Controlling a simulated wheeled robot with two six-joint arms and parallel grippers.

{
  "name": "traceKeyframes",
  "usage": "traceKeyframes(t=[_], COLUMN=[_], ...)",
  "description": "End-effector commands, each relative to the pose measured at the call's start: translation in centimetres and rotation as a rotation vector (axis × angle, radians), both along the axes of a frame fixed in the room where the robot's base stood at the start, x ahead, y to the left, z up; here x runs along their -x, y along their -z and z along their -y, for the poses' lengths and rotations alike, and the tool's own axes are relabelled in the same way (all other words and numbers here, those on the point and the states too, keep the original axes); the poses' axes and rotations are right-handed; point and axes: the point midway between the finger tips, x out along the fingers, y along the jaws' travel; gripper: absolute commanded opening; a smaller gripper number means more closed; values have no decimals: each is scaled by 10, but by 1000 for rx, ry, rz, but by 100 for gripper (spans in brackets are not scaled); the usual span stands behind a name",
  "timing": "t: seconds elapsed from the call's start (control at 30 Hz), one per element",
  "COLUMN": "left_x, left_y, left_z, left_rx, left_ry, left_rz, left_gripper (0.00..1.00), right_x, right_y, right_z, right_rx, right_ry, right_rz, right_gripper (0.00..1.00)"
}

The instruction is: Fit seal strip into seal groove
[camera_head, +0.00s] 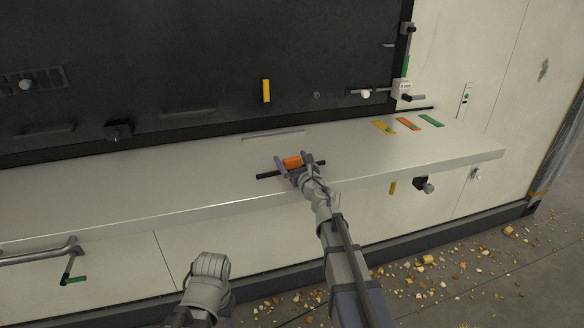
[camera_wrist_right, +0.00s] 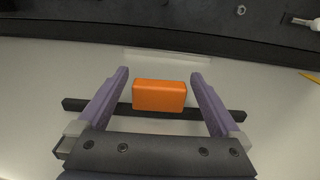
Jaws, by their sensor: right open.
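The seal strip is a thin black bar (camera_wrist_right: 217,113) with an orange block (camera_wrist_right: 159,95) on its middle. In the head view the orange block (camera_head: 292,162) and the left end of the black bar (camera_head: 268,175) show on the pale shelf (camera_head: 400,165). The seal groove (camera_head: 273,135) looks like a narrow slot behind it; it also shows in the wrist view (camera_wrist_right: 167,54). My right gripper (camera_wrist_right: 159,75) is open, its fingers on either side of the orange block with gaps. Whether the bar touches the shelf is unclear.
A dark panel (camera_head: 190,65) rises behind the shelf, with a yellow handle (camera_head: 266,91). Yellow (camera_head: 384,127), orange (camera_head: 408,124) and green (camera_head: 431,121) tags lie on the right. Bare shelf surrounds the strip. A grey arm part of mine (camera_head: 208,285) shows below.

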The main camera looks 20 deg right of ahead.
Motion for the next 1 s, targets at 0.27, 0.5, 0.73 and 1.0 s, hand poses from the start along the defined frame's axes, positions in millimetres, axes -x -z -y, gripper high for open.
traceKeyframes(t=[0.27, 0.5, 0.73, 1.0], left_x=[0, 0, 0, 0], left_y=[0, 0, 0, 0], left_z=[0, 0, 0, 0], left_rx=[0, 0, 0, 0], left_ry=[0, 0, 0, 0], left_rz=[0, 0, 0, 0], left_gripper=[57, 57, 57, 57], right_x=[1, 1, 1, 1], right_y=[0, 0, 0, 0], right_z=[0, 0, 0, 0], right_rx=[0, 0, 0, 0], right_ry=[0, 0, 0, 0], right_rz=[0, 0, 0, 0], right_gripper=[79, 52, 26, 16])
